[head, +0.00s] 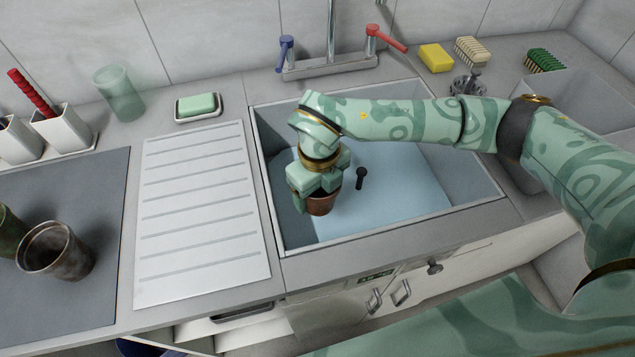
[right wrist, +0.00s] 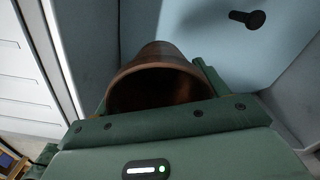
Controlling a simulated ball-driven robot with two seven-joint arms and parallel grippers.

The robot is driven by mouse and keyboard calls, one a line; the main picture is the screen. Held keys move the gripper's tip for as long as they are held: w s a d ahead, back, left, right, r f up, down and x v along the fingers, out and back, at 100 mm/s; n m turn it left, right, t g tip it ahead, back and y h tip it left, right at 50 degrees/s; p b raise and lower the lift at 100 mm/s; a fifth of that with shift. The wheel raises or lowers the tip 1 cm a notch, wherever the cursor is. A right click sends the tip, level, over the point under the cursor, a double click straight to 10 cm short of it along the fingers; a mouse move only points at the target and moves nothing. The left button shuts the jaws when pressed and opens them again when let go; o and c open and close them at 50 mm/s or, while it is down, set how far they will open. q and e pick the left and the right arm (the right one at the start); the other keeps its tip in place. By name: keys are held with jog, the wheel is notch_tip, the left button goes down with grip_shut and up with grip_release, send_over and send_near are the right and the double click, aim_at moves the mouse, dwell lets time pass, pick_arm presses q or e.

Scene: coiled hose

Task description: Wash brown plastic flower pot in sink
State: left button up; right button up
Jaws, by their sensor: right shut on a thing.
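The brown flower pot (head: 321,203) is in the left part of the sink (head: 480,200), held by my right gripper (head: 318,188). In the right wrist view the pot (right wrist: 160,82) sits between the fingers, its dark open mouth facing the camera. My right gripper (right wrist: 155,100) is shut on the pot. The sink holds light blue water or has a light blue floor; I cannot tell which. The pot's lower part is partly hidden in the head view. A tap with a blue lever (head: 285,52) and a red lever (head: 385,39) stands behind the sink. My left gripper is not in view.
A ribbed drainboard (head: 195,210) lies left of the sink, with a soap dish (head: 197,107) behind it. A yellow sponge (head: 436,58) and brushes (head: 545,60) lie at the back right. Dark pots (head: 55,250) stand at the left. A black plug-like piece (head: 361,178) shows in the sink.

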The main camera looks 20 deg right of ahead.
notch_tip(320, 180, down, 11)
jog(key=b, duration=0.8)
jog(key=shift+r, duration=0.15)
pick_arm(q)
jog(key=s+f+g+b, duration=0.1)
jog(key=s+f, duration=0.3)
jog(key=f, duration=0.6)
jog(key=shift+b, duration=0.5)
pick_arm(e)
jog(key=shift+f, duration=0.95)
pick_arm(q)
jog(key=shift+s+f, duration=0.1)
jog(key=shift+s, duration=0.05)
pick_arm(e)
jog(key=shift+f, duration=0.65)
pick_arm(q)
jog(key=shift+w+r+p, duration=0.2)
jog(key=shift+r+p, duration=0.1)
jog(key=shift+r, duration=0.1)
pick_arm(e)
jog(key=shift+r, duration=0.15)
jog(key=shift+a, duration=0.15)
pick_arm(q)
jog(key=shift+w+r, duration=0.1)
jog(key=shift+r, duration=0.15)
pick_arm(e)
jog(key=shift+a, duration=0.45)
